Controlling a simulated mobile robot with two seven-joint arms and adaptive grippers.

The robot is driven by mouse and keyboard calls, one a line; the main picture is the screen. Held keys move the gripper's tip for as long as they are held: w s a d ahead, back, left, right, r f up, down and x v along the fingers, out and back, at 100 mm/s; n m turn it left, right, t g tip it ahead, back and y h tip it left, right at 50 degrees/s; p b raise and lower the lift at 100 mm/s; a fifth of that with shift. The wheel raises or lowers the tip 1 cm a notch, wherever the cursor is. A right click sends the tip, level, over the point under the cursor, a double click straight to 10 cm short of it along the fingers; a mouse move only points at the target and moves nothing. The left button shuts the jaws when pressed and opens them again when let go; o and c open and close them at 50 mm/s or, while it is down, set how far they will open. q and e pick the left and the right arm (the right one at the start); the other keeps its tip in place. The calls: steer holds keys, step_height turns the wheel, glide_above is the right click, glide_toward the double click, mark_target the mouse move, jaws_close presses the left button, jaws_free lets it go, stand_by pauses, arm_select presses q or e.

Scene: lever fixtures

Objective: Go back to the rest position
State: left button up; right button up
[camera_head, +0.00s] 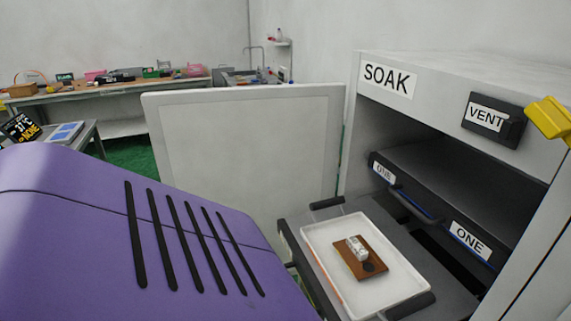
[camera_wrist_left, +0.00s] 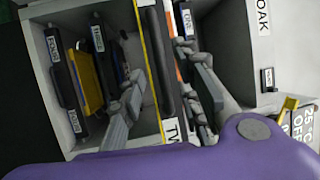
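My left gripper (camera_wrist_left: 165,68) shows in the left wrist view with its two grey fingers spread wide apart. Nothing is seen held between them. Beyond the fingers is the open front of a grey cabinet, with shelves and drawer fronts inside. My left gripper cannot be made out in the head view, where a large purple part of mine fills the lower left. My right gripper is in neither view.
The SOAK cabinet (camera_head: 445,68) has its white door (camera_head: 245,140) open, a VENT switch (camera_head: 493,120) and a yellow lever (camera_head: 548,118). A white tray (camera_head: 318,232) holding a brown board (camera_head: 352,262) with a small white part sits on the pulled-out shelf. A bench (camera_head: 100,88) stands far left.

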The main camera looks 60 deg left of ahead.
arm_select(q)
steer(key=shift+v, duration=0.75)
